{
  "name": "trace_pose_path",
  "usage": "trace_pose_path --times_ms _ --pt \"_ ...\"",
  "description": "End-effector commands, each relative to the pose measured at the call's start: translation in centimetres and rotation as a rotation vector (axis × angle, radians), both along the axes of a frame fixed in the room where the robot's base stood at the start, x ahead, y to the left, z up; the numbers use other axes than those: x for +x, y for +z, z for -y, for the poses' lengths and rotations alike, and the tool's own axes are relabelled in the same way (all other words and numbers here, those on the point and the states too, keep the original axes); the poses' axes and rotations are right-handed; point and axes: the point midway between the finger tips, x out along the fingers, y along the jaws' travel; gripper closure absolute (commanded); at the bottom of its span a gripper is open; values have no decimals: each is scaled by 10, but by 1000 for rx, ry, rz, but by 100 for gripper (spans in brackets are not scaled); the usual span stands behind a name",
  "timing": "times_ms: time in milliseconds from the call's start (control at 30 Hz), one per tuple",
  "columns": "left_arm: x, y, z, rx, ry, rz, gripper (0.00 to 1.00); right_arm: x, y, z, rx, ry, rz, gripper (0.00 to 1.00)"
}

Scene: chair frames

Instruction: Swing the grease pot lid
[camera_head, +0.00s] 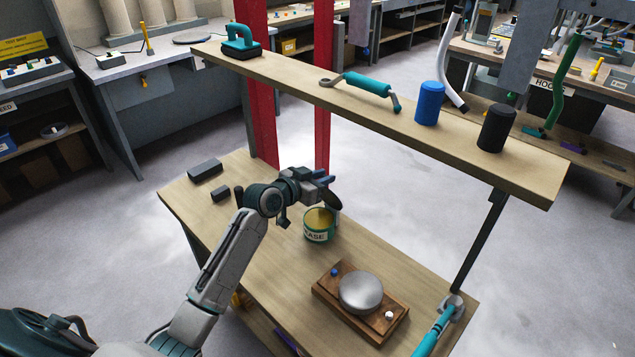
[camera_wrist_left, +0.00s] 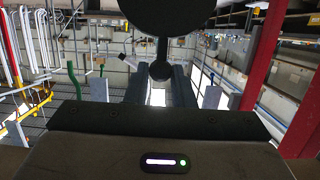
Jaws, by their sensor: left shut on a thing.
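The green grease pot (camera_head: 319,236) stands upright on the lower wooden bench in the head view. Its top is uncovered and yellow grease shows inside. The dark lid (camera_head: 333,200) is tilted up above the back right of the pot's rim. My left gripper (camera_head: 325,181) is at the lid, above the pot. In the left wrist view, the dark round lid (camera_wrist_left: 165,14) shows at the top, with a stem and a round knob (camera_wrist_left: 161,70) between the fingers of my left gripper (camera_wrist_left: 160,84). The left gripper is shut on the knob. My right gripper is not in view.
A wooden block with a silver dome (camera_head: 361,292) sits at the bench front. Two dark blocks (camera_head: 205,170) lie at the back left. A raised shelf (camera_head: 300,80) behind holds teal tools and blue and black cylinders. A teal handle (camera_head: 435,333) is at the right edge.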

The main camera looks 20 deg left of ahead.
Motion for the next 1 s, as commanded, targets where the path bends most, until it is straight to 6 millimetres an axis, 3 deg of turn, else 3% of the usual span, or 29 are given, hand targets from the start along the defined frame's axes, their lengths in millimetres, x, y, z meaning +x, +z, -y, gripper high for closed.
trace_pose_path --times_ms 233,667,1000 --pt "19 4 7 0 0 1 93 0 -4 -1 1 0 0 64" --pt "23 5 8 1 0 1 93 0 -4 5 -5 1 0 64" --pt "49 2 17 0 0 1 93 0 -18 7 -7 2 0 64"
